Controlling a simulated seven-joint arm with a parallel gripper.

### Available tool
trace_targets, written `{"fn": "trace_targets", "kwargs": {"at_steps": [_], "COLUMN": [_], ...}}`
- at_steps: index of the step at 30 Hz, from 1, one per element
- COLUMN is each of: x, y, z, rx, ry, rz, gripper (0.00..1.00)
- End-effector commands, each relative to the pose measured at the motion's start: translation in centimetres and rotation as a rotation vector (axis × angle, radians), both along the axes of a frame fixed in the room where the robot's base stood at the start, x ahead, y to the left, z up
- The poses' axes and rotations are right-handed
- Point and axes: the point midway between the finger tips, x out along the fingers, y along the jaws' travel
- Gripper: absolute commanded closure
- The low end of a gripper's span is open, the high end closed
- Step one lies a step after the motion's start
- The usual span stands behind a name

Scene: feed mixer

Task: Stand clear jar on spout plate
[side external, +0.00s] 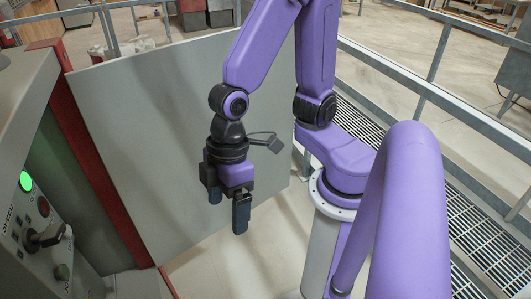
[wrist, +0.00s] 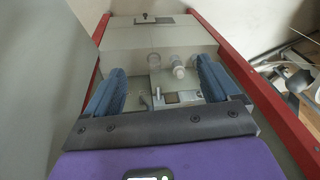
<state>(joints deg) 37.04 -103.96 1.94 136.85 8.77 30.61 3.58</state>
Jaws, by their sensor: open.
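My gripper (side external: 228,206) is open and empty, pointing down in front of the grey panel in the side view. In the wrist view its two blue fingers stand wide apart. Beyond them, inside a red-edged machine bay, a small clear, whitish jar-like thing (wrist: 178,66) shows between the fingertips, apart from them. A fainter clear round shape (wrist: 154,60) is just left of it. A light plate with a dark square (wrist: 181,97) lies nearer; I cannot tell whether it is the spout plate. The side view shows neither jar nor spout plate.
A large grey panel (side external: 165,125) stands upright behind my gripper. A control box (side external: 32,215) with a green light and a lever is at left, beside a red post (side external: 98,165). A metal railing (side external: 430,75) runs at right. The floor below my gripper looks clear.

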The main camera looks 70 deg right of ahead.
Motion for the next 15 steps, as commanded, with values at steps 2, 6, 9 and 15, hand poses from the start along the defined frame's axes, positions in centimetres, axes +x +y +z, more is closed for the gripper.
{"fn": "trace_targets", "kwargs": {"at_steps": [2,6,9,15], "x": [-0.9,-2.4,-3.1,-3.5], "y": [-3.4,-8.3,-10.6,-12.2], "z": [1.5,3.1,3.7,4.0], "rx": [-0.038,-0.111,-0.151,-0.181], "ry": [-0.007,-0.018,-0.022,-0.024], "rz": [0.034,0.084,0.102,0.117], "gripper": [0.11,0.11,0.11,0.11]}}
